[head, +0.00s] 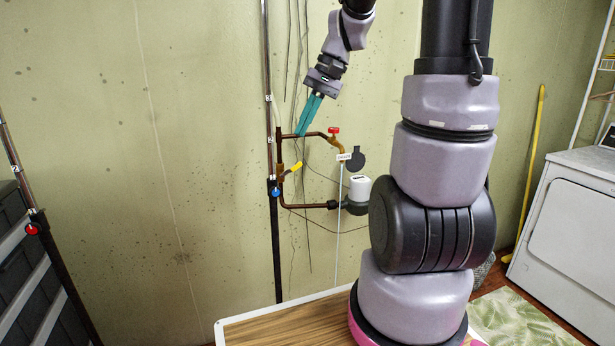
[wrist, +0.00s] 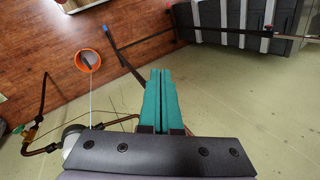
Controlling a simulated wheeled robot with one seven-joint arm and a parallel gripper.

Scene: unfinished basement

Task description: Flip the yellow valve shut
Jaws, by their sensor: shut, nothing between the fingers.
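The yellow valve handle (head: 292,169) sits on the copper pipework (head: 281,155) by the wall in the head view. It slants up to the right from the vertical pipe, above a blue knob. My gripper (head: 299,133) comes down from above, its teal fingers shut together and empty. The fingertips overlap the upper horizontal pipe in the picture, a little above the yellow handle. I cannot tell if they touch the pipe. In the wrist view the closed fingers (wrist: 161,73) show at the centre; I cannot make out the yellow handle there.
A red-handled tap (head: 334,131) with a tag stands right of my fingers. A white-and-grey meter (head: 359,188) sits lower right. A tall dark pipe (head: 269,120) runs at left. An orange bucket (wrist: 88,61) stands on the floor. A white dryer (head: 570,225) is far right.

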